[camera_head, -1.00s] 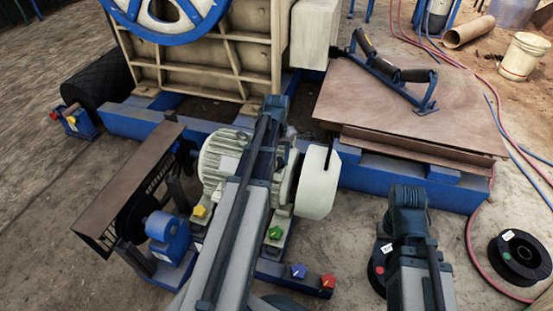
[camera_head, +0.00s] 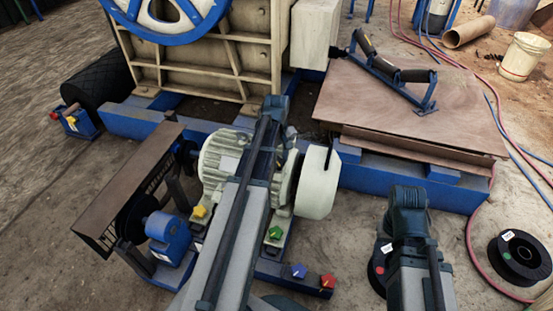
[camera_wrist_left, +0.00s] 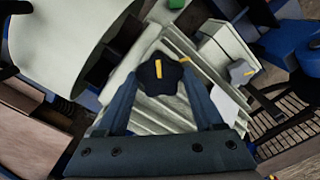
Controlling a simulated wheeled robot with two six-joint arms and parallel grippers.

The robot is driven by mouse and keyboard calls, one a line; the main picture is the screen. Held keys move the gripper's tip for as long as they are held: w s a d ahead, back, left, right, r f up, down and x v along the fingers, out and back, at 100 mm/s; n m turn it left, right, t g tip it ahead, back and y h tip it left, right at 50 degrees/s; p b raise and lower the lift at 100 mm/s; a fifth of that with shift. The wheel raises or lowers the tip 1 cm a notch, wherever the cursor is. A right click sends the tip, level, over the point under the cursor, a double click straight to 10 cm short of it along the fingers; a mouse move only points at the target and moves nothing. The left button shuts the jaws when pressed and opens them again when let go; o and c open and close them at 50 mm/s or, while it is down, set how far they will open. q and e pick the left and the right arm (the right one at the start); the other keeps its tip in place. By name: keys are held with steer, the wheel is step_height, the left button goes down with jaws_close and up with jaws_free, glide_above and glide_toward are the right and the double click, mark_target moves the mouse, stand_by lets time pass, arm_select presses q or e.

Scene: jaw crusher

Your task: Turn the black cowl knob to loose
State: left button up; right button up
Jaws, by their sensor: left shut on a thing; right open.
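The black cowl knob (camera_wrist_left: 172,80) shows in the left wrist view as a lobed dark knob with a yellow bar, over the pale ribbed motor housing. A second short yellow mark lies beside it, to its upper right. My left gripper (camera_wrist_left: 163,88) is shut on the knob, with a blue-grey finger on either side. In the head view my left arm covers the middle of the pale motor (camera_head: 222,155) and hides the knob and fingers. My right gripper (camera_head: 388,228) is low beside the right arm, apart from the motor; its fingers are hard to make out.
Yellow (camera_head: 199,211), green (camera_head: 275,232), blue (camera_head: 299,271) and red (camera_head: 327,281) knobs sit low around the motor. A brown guard (camera_head: 130,185) stands left. A brown plate (camera_head: 400,115) with a roller frame lies right. A black spool (camera_head: 520,258) lies on the ground.

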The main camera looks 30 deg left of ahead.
arm_select(q)
steer(key=n, duration=0.5)
steer(key=shift+n, duration=0.3)
stand_by(0.4)
steer(key=o, duration=1.4)
steer(key=shift+r, duration=0.1)
step_height(320, 180, up, 14)
steer(key=p, duration=1.3)
steer(key=shift+f+p, duration=0.2)
steer(key=shift+p, duration=0.2)
